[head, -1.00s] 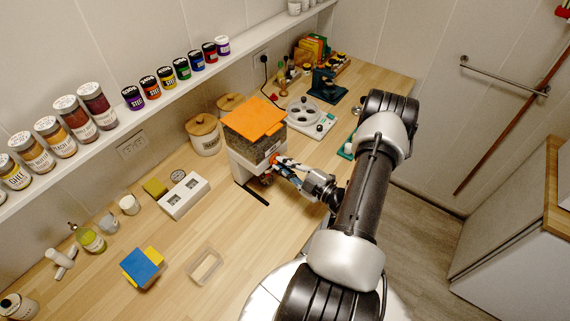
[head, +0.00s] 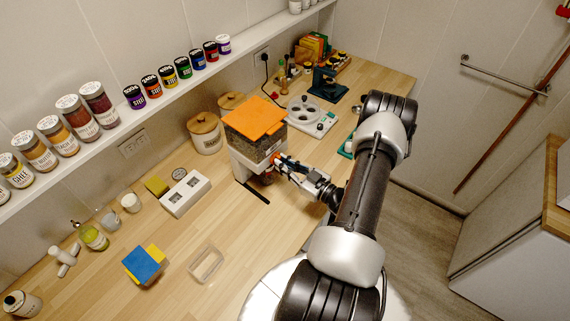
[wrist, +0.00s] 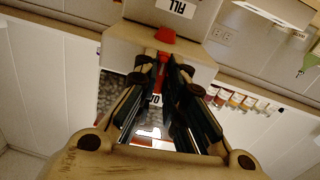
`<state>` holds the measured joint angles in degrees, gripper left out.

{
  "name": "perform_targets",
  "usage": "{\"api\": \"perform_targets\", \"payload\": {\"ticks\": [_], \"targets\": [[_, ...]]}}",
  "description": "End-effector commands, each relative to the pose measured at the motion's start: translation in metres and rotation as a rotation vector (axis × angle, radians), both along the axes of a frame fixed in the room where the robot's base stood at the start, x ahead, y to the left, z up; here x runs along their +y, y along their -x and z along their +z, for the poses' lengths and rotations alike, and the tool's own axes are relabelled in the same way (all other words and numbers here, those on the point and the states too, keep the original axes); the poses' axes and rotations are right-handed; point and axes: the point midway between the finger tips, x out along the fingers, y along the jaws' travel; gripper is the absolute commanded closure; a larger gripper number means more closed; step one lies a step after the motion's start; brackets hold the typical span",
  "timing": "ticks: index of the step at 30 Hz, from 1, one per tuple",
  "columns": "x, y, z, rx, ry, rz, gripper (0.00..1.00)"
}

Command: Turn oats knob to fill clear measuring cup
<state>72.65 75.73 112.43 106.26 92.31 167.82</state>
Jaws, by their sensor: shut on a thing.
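The oats dispenser (head: 255,138), with an orange lid, a clear hopper of brownish flakes and a pale stand, is on the wooden counter. Its red-orange knob (head: 277,158) faces my arm; in the wrist view the red knob (wrist: 165,36) is beyond and between my fingertips. My gripper (head: 284,163) is shut on the knob; its fingers also show in the wrist view (wrist: 164,62). Something dark and reddish is below the outlet, partly hidden by the gripper; I cannot tell whether it is the measuring cup. A clear rectangular container (head: 207,264) sits nearer the front edge.
A white two-window box (head: 185,194) and a blue and yellow block (head: 143,264) stand to the left. Wooden-lidded canisters (head: 205,132) are behind the dispenser. A white appliance (head: 312,117) stands beyond it. Jars line the wall shelf (head: 150,118).

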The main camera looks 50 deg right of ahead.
Motion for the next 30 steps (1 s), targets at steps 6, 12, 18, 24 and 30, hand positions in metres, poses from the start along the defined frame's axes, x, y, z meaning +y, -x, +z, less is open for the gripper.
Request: {"api": "perform_targets", "payload": {"ticks": [6,12,18,24,30], "targets": [[0.0003,0.0,-0.0001,0.001,-0.06,0.0,1.0],[0.0003,0.0,-0.0002,0.001,-0.076,0.0,1.0],[0.0004,0.0,-0.0002,0.001,-0.077,0.0,1.0],[0.0004,0.0,-0.0002,0.001,-0.076,0.0,0.83],[0.0004,0.0,-0.0001,0.001,-0.076,0.0,0.7]]}}
